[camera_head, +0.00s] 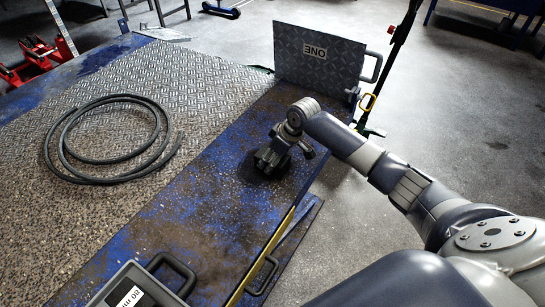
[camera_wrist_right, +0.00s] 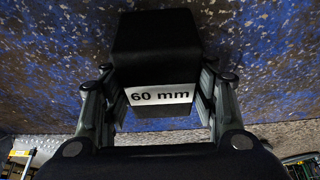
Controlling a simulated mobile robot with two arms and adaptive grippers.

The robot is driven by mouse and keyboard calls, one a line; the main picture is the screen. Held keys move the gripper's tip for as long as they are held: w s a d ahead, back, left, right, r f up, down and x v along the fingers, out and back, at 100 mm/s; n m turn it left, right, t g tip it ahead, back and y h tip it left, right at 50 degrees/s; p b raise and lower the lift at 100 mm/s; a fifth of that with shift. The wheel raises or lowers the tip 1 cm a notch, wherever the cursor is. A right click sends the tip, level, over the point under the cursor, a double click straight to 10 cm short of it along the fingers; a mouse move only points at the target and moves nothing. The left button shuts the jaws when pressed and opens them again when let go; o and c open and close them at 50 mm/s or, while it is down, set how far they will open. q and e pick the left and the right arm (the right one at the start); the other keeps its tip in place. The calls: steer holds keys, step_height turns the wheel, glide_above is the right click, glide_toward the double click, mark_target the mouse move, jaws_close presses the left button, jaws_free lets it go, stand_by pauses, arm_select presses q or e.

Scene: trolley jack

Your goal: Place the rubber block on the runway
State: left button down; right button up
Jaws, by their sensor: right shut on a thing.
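The rubber block is black with a white "60 mm" label and shows large in the right wrist view (camera_wrist_right: 155,45). My right gripper (camera_wrist_right: 160,96) is shut on it, with a finger on each side. In the head view the right gripper (camera_head: 274,158) is over the worn blue runway (camera_head: 205,215), towards its far end. The block there is a dark shape (camera_head: 266,166) at the fingers, low over the runway. I cannot tell whether it touches the surface. My left gripper is not in view.
A tread-plate ramp flap marked "ONE" (camera_head: 318,58) stands upright at the runway's far end. A grey handled case (camera_head: 128,285) is at the near end. A coiled hose (camera_head: 112,140) lies on the plate to the left. Bare runway lies between case and gripper.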

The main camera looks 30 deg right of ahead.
steer(key=o, duration=1.4)
steer(key=shift+o, duration=0.2)
steer(key=v, duration=1.2)
